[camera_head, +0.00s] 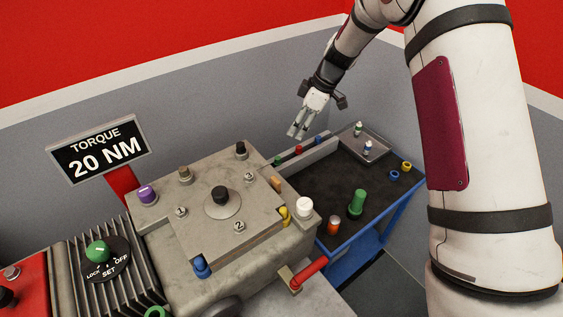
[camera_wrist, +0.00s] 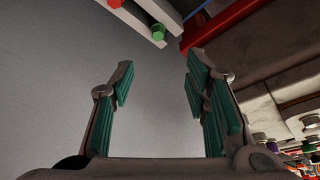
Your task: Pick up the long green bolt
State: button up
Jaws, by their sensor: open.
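A thick green bolt (camera_head: 357,203) stands upright near the front of the dark-topped bench. A smaller green piece (camera_head: 278,160) sits at the left end of the grey rack along the bench's back edge; I cannot tell its length. My gripper (camera_head: 297,133) is open and empty, above and behind the rack, well apart from the upright green bolt. In the wrist view my open gripper (camera_wrist: 160,90) has nothing between its fingers. A green hexagonal end (camera_wrist: 158,31) shows past the fingers at the top, on a pale bar.
The rack (camera_head: 310,153) also holds red and blue pieces. A tray (camera_head: 376,148) with small bottles lies at the bench's back right. A bulky grey machine block (camera_head: 190,225) is left of the bench.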

aim_at(278, 158)
jog(key=p+x, duration=0.1)
jog(key=x, duration=1.3)
jog(key=shift+w+f, duration=0.15)
jog(key=shift+f, duration=0.2)
grip_shut()
